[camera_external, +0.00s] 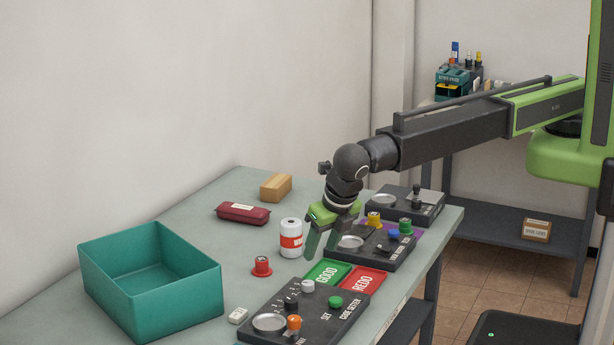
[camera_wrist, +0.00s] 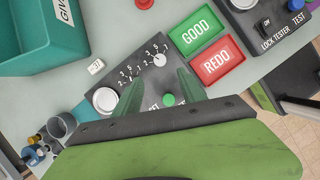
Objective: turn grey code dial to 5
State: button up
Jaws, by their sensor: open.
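The code setter (camera_external: 322,325) is a dark box at the table's front edge; in the wrist view it lies below my gripper (camera_wrist: 157,88). A light grey dial (camera_external: 308,286) stands at its far edge, and in the wrist view the grey dial (camera_wrist: 160,60) sits just beyond and between my fingertips, beside printed numbers. Its setting is too small to tell. A black dial (camera_external: 291,303) is beside it. My gripper (camera_external: 321,248) is open and empty, its green fingers pointing down above the table, apart from the dial.
A green button (camera_external: 335,301) and an orange knob (camera_external: 294,322) are close to the dials. GOOD (camera_external: 328,272) and REDO (camera_external: 363,280) trays lie behind the box. A white can (camera_external: 291,238), red button piece (camera_external: 261,267) and teal bin (camera_external: 150,300) stand left.

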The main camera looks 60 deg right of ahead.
jog(key=p+v, duration=0.3)
jog(key=v, duration=0.3)
jog(key=shift+p, duration=0.4)
